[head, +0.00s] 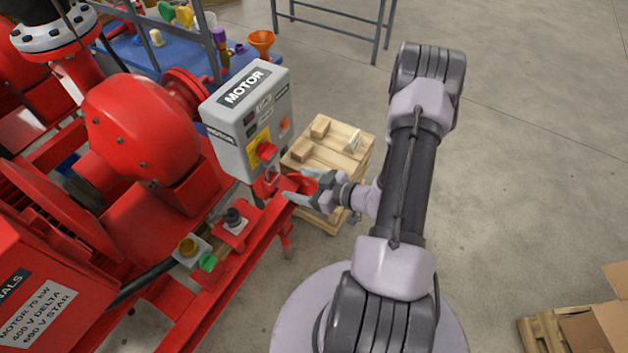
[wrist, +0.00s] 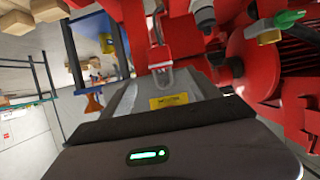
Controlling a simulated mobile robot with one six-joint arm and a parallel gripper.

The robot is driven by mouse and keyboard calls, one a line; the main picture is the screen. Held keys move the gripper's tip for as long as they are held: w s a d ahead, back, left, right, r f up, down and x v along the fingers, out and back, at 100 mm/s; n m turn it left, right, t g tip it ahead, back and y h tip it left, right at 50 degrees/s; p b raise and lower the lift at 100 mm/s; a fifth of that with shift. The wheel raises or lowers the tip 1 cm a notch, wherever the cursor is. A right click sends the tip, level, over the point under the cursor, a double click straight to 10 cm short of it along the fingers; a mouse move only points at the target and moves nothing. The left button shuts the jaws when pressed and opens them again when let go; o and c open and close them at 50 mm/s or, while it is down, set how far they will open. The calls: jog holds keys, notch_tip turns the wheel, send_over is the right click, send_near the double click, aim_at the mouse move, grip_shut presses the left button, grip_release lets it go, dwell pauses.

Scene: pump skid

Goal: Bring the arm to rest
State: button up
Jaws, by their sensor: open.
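My arm reaches up from my base and folds back toward the pump skid. My gripper (head: 303,190) is at the skid's right side, just below the grey motor control box (head: 233,125). Its jaws are apart and I see nothing between them. The control box carries a MOTOR label and a red rotary switch (head: 267,151) on a yellow plate. In the wrist view a dark wrist part fills the lower half, and the fingertips show unclearly. I cannot tell whether the gripper touches the red frame (head: 225,283) near it.
A wooden stand (head: 327,150) with small blocks is close behind my gripper. A blue bench (head: 170,50) with an orange funnel (head: 262,41) stands at the back. A cardboard box (head: 590,325) lies at the lower right. The floor (head: 530,180) to the right is clear.

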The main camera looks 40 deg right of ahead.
jog(key=p+v, duration=0.1)
jog(key=v, duration=0.5)
jog(key=a+r+n+g+y+b, duration=0.15)
jog(key=a+r+n+g, duration=0.35)
jog(key=a+r+n, duration=0.85)
jog(key=a+r+n+g+y+b, duration=0.15)
jog(key=a+r+n+g, duration=0.35)
jog(key=n, duration=1.6)
jog(key=s+a+r+n+t+h, duration=0.1)
jog(key=s+r+n, duration=0.3)
jog(key=n, duration=1)
jog(key=s+a+r+n+t+h, duration=0.2)
jog(key=s+a+r+n+h, duration=0.1)
jog(key=n, duration=1.2)
jog(key=s+r+h, duration=0.1)
jog(key=s+r, duration=0.1)
jog(key=s, duration=0.1)
jog(key=shift+h, duration=0.3)
jog(key=shift+a, duration=0.1)
